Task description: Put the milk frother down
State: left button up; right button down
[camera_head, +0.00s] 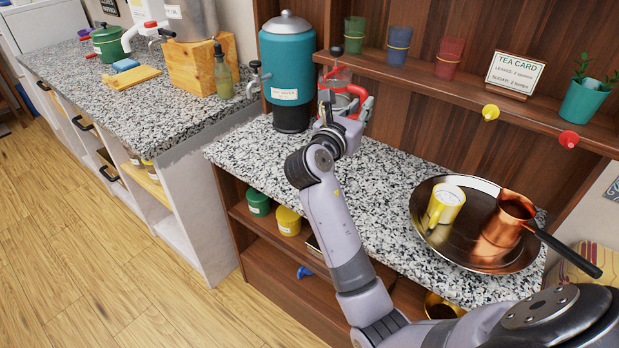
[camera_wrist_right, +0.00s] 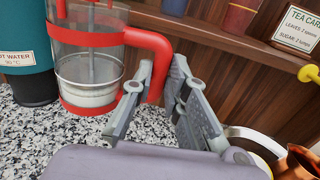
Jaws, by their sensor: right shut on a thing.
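The milk frother is a clear glass jug (camera_wrist_right: 90,68) with red bands, a red handle and a plunger rod, holding a little white liquid. It stands upright beside the hot water dispenser; in the head view its red handle (camera_head: 362,97) shows past my wrist. My right gripper (camera_wrist_right: 160,85) is shut on that handle, one finger on each side; in the head view the gripper (camera_head: 338,112) partly hides the jug. The frother's base is at or just above the speckled counter (camera_head: 385,160); I cannot tell whether it touches. My left gripper is not in view.
The teal hot water dispenser (camera_head: 287,75) stands close left of the frother. A shelf (camera_head: 420,75) with cups runs behind. A round tray (camera_head: 425,235) with a yellow mug (camera_head: 446,204) and copper pot (camera_head: 507,222) is at right. The counter between is clear.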

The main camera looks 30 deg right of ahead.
jog(key=shift+w+a+f+b, duration=0.15)
jog(key=shift+f+b, duration=0.35)
jog(key=shift+f, duration=4.35)
jog(key=shift+w+d+f+b, duration=0.1)
jog(key=shift+f+b, duration=0.35)
jog(key=shift+f, duration=4.4)
jog(key=shift+f, duration=0.1)
jog(key=c, duration=1.6)
grip_release()
jog(key=shift+f, duration=0.1)
jog(key=shift+o, duration=0.2)
jog(key=shift+s+a, duration=0.1)
jog(key=shift+a, duration=0.05)
jog(key=shift+p+v, duration=0.5)
jog(key=shift+v, duration=0.6)
jog(key=shift+p+v, duration=1.2)
jog(key=shift+v, duration=2.65)
